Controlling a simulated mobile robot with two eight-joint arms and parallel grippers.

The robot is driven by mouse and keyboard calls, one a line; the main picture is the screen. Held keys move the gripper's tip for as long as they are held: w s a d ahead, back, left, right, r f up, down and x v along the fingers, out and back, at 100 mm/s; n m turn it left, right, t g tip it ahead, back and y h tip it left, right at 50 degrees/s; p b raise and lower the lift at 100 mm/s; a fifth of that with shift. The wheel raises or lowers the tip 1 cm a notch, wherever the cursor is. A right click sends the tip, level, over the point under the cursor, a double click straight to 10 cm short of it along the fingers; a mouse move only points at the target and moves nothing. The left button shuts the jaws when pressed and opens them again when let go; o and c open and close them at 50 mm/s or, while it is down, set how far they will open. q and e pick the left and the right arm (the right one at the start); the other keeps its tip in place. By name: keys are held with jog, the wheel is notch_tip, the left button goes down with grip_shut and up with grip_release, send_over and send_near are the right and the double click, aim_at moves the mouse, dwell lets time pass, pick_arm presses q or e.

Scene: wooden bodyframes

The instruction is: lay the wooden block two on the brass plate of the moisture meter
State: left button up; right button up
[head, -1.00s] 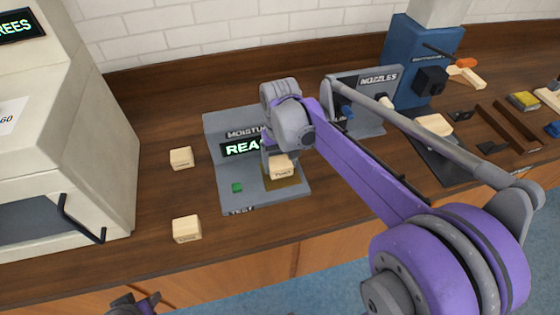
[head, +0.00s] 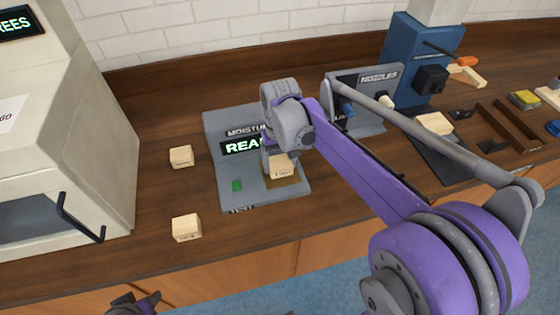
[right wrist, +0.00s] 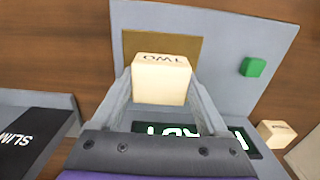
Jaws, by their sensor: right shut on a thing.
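The wooden block two (head: 283,169) is a pale block held by my right gripper (head: 277,160) over the brass plate of the moisture meter. In the right wrist view, block two (right wrist: 161,78), marked TWO, sits between the shut fingers of the gripper (right wrist: 160,88). The brass plate (head: 292,181) shows around the block; in the wrist view the plate (right wrist: 190,45) lies behind it. I cannot tell whether block and plate touch. The grey moisture meter (head: 225,185) has a lit display and a green button (head: 237,185). My left gripper (head: 135,304) is at the bottom edge, mostly cut off.
Two other pale blocks, a rear one (head: 181,157) and a front one (head: 186,228), stand left of the meter. A white oven-like machine (head: 90,140) fills the left. The nozzles stand (head: 365,125) and a blue machine (head: 405,70) are to the right.

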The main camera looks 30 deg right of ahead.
dwell(0.4)
jog(key=o, duration=1.3)
jog(key=shift+r, duration=0.1)
notch_tip(320, 180, up, 10)
jog(key=shift+r+p, duration=0.25)
jog(key=shift+p, duration=0.15)
